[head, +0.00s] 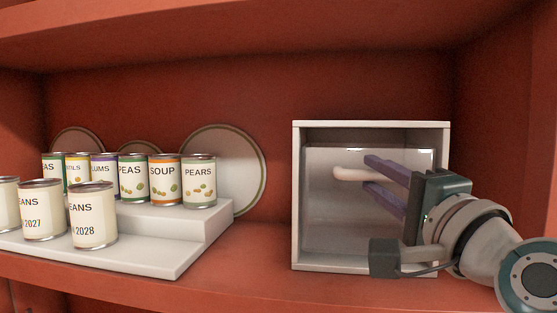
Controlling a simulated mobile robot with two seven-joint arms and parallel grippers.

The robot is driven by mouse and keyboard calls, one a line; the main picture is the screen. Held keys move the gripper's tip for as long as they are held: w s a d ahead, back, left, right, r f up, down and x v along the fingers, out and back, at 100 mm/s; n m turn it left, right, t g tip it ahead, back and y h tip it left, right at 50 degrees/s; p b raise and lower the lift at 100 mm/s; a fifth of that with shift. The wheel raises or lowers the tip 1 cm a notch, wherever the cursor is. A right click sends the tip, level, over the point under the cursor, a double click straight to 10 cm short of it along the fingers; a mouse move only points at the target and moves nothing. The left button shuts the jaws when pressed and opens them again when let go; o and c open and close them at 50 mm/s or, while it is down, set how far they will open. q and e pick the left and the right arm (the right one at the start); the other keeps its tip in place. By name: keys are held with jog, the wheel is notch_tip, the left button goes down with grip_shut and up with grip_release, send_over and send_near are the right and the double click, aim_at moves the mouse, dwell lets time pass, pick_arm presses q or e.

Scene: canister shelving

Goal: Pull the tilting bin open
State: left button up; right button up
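The tilting bin (330,225) has a grey, glossy, see-through-looking front and sits inside a white box frame (297,200) on the shelf at the right. A dark gap shows above the front's top edge. A cream handle (347,174) sticks out from the front near its top middle. My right gripper (369,173) comes in from the right, with two purple fingers apart, one above and one below the handle's right part. I see no clear contact with the handle. The gripper's body hides the bin's right side. My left gripper is out of view.
Several labelled cans (199,182) stand on a white stepped riser (140,262) at the left. Round plates (238,165) lean on the back wall behind them. A strip of bare red shelf (262,240) lies between riser and box. The shelf above is overhead.

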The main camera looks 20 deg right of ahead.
jog(key=shift+w+d+r, duration=0.1)
jog(key=shift+w, duration=0.55)
grip_shut()
dwell(1.0)
